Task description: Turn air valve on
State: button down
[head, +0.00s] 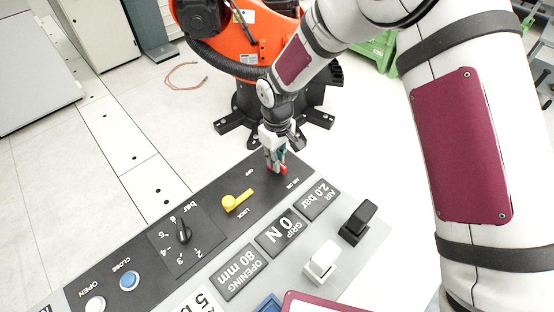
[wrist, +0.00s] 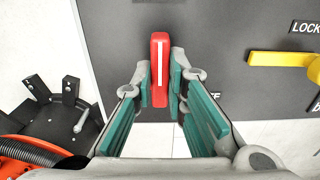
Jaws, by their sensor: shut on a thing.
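The red air valve handle (wrist: 160,68) with a white line along it stands on the dark control panel. My gripper (wrist: 160,88) has its two teal-padded fingers on either side of the handle, closed on it. In the wrist view the handle points straight up and down in the picture. Part of the lettering beside the valve is hidden by a finger in the wrist view.
A yellow lock lever (head: 237,201) sits beside the valve; it also shows at the right in the wrist view (wrist: 280,59). A black pressure knob (head: 183,231), a blue button (head: 129,281) and a white button (head: 95,305) lie along the panel. An orange robot (head: 240,40) stands behind.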

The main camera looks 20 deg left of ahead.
jog(key=shift+w, duration=0.1)
dwell(0.3)
jog(key=c, duration=1.6)
grip_release()
jog(key=shift+r, duration=0.1)
notch_tip(320, 180, up, 12)
